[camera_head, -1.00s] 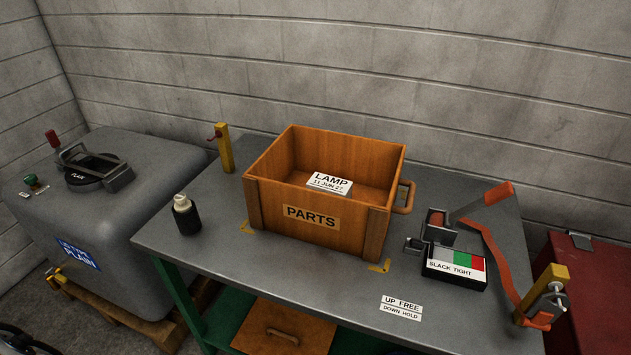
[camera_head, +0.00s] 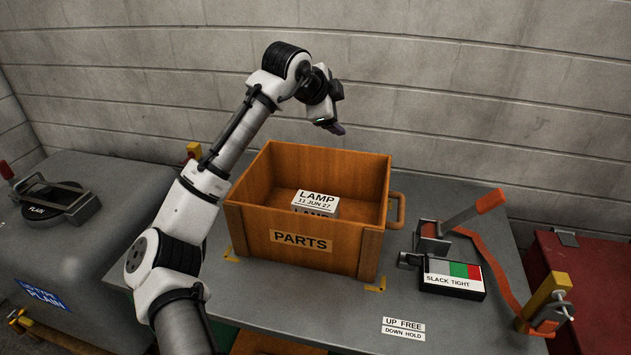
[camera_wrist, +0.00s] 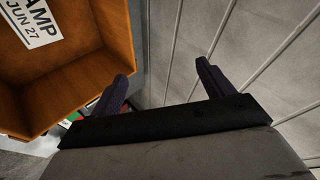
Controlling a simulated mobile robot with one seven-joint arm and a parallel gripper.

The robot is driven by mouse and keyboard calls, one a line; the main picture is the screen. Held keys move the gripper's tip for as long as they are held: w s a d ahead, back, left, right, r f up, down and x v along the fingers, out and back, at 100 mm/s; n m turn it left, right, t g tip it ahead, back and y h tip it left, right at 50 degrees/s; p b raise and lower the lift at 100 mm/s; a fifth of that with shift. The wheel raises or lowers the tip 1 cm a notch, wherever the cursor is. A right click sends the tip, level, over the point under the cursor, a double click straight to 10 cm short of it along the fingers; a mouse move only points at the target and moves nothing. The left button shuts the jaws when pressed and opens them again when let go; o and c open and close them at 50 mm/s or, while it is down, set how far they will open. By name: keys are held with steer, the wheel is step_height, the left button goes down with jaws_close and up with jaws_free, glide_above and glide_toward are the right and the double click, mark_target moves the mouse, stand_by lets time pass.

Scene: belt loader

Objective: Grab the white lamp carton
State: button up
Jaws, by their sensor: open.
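The white lamp carton (camera_head: 317,202) stands inside the wooden PARTS crate (camera_head: 300,259), its LAMP label facing up and part of its front side showing. In the wrist view the carton (camera_wrist: 33,20) is at the upper left, partly cut off, in the crate (camera_wrist: 95,75). My gripper (camera_head: 336,129) is raised above the crate's back side, near the wall, apart from the carton. In the wrist view my gripper (camera_wrist: 160,80) has its two dark fingers spread with nothing between them.
The crate sits on a grey table (camera_head: 300,310). To its right are a lever clamp (camera_head: 470,212) with an orange strap and a SLACK TIGHT gauge (camera_head: 450,281). A yellow post (camera_head: 548,296) stands at the right edge. The block wall (camera_head: 450,110) is close behind.

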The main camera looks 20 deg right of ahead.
mark_target(315, 200)
steer(key=s+a+f+m+g+y, duration=0.1)
steer(key=f+g+y, duration=0.1)
steer(key=f, duration=0.4)
steer(key=s+a+f+m+g+y, duration=0.1)
steer(key=a+f+y, duration=0.1)
steer(key=f, duration=0.4)
steer(key=s+a+f+g+y+p, duration=0.1)
steer(key=a+f+g+y, duration=0.1)
steer(key=f+y, duration=0.2)
steer(key=shift+s+a+f+m+g, duration=0.15)
steer(key=shift+f+m, duration=0.05)
steer(key=shift+f, duration=0.45)
steer(key=shift+s+a+f+m+g, duration=0.1)
steer(key=shift+f+m+g, duration=0.1)
steer(key=shift+f, duration=0.45)
steer(key=shift+a+f+p, duration=0.1)
steer(key=shift+f+p, duration=0.5)
steer(key=shift+f, duration=2.4)
steer(key=c, duration=1.1)
